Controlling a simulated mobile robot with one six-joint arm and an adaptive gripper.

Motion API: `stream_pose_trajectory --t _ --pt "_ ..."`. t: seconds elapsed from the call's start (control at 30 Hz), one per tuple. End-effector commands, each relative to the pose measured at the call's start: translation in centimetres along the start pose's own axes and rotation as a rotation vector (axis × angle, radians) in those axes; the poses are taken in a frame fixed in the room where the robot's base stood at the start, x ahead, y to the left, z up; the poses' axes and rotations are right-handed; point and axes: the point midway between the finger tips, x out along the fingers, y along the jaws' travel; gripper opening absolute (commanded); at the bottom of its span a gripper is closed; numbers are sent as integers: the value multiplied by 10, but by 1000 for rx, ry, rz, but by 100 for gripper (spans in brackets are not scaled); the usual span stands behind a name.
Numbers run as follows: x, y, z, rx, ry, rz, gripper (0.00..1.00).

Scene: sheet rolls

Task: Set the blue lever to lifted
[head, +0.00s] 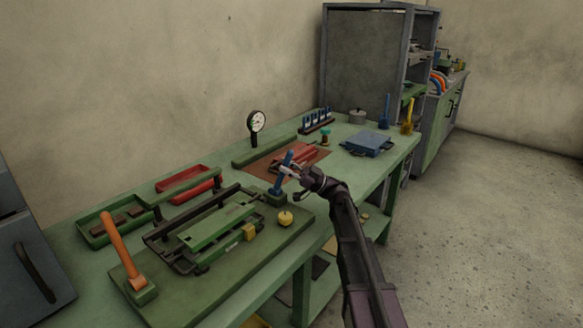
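The blue lever (277,184) rises from a small green block (275,199) at the right end of the green fixture on the bench. It stands up and leans a little to the right at its top. My gripper (289,171) is at the upper part of the lever, coming from the right. The fingers overlap the lever in this view. I cannot tell whether they touch it or are closed on it, as the gripper is small here.
An orange lever (118,244) stands at the fixture's left end. A yellow knob (285,218) is just in front of the blue lever. The floor at right is clear.

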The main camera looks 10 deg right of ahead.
Motion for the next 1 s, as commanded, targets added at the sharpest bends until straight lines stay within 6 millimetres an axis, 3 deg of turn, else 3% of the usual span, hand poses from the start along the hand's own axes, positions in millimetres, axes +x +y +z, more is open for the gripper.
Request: stream_pose_trajectory --t 0.03,0.07,0.33,0.37,0.57,0.8,1.0 --pt "1 -1 0 0 0 -1 54" --pt "1 -1 0 0 0 -1 62" --pt "1 0 1 1 -2 1 62" --pt "1 0 1 1 -2 1 59" --pt "-3 2 -1 16 -18 3 0" --pt "-31 6 -8 130 -134 27 0" --pt "-59 -11 0 344 -337 51 0"
